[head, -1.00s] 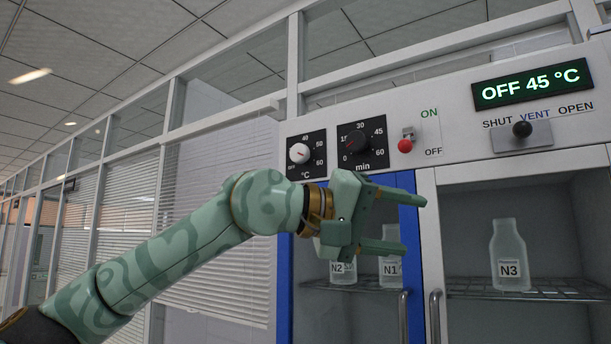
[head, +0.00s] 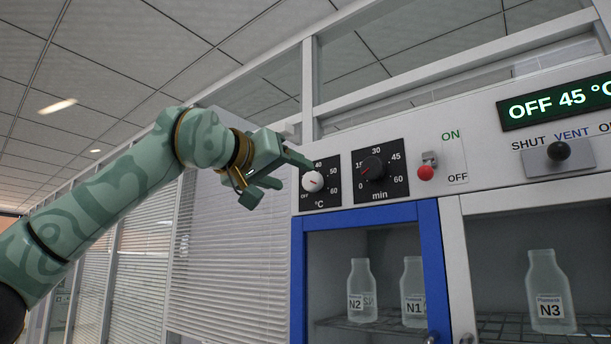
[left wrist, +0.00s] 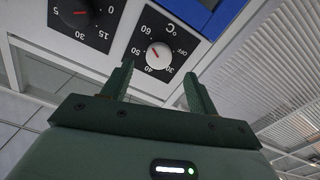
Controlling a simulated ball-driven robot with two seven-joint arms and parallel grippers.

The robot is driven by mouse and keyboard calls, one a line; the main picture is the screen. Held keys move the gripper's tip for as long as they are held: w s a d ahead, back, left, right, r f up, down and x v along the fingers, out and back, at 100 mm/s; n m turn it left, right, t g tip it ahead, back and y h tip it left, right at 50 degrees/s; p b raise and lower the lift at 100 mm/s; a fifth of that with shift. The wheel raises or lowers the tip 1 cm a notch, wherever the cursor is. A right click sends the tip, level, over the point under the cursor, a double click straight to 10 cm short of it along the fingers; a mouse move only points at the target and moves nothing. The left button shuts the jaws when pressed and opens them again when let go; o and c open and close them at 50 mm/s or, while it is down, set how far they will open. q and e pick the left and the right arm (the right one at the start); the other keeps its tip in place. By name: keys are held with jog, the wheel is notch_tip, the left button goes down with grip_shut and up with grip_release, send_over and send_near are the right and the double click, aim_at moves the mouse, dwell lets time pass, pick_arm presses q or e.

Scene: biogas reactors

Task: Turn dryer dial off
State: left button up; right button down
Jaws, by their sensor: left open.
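The white temperature dial (head: 313,181) with a red mark sits on a black plate marked °C and OFF on the dryer's panel. It shows upside down in the left wrist view (left wrist: 158,56), between the fingertips as seen there. My left gripper (head: 296,174) is open and empty, just left of the dial in the head view. In the left wrist view its two fingers (left wrist: 158,69) point at the dial's plate; I cannot tell whether they touch it. The dryer's display (head: 556,105) reads OFF 45 °C. My right gripper is not in view.
A black minute dial (head: 372,169) sits right of the white dial. Further right are a red-tipped toggle switch (head: 426,172) and a black vent knob (head: 558,151). Below, the blue-framed door (head: 434,265) closes a cabinet with labelled bottles. Blinds (head: 225,260) hang at the left.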

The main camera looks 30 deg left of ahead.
aim_at(310, 181)
pick_arm(q)
jog(key=w, duration=0.4)
jog(key=w+p, duration=0.1)
jog(key=shift+w+d, duration=0.25)
jog(key=shift+w, duration=0.15)
jog(key=c, duration=1)
